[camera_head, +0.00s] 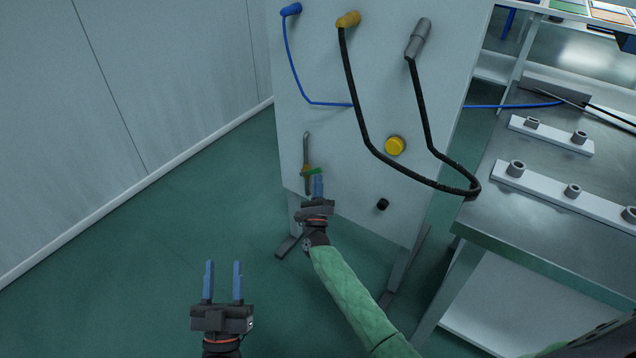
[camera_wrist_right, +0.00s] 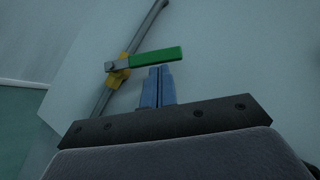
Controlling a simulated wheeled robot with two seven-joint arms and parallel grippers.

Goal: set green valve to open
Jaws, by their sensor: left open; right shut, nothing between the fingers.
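The green valve has a green lever handle (camera_head: 313,171) on a yellow body mounted on a grey upright pipe (camera_head: 306,147), low on the left of the white panel. In the right wrist view the green handle (camera_wrist_right: 155,57) points right, across the pipe, from the yellow body (camera_wrist_right: 117,77). My right gripper (camera_head: 318,178) is shut and empty, its blue fingertips right at the handle. In the right wrist view the fingertips (camera_wrist_right: 160,69) are just below the handle's outer half; I cannot tell whether they touch. My left gripper (camera_head: 223,264) is open and empty, low over the floor, away from the panel.
The white panel (camera_head: 350,200) also carries a yellow button (camera_head: 395,145), a black knob (camera_head: 382,204) and plugs with blue and black cables hanging across it. A metal table (camera_head: 480,215) with socket strips stands at right. The floor at left is clear.

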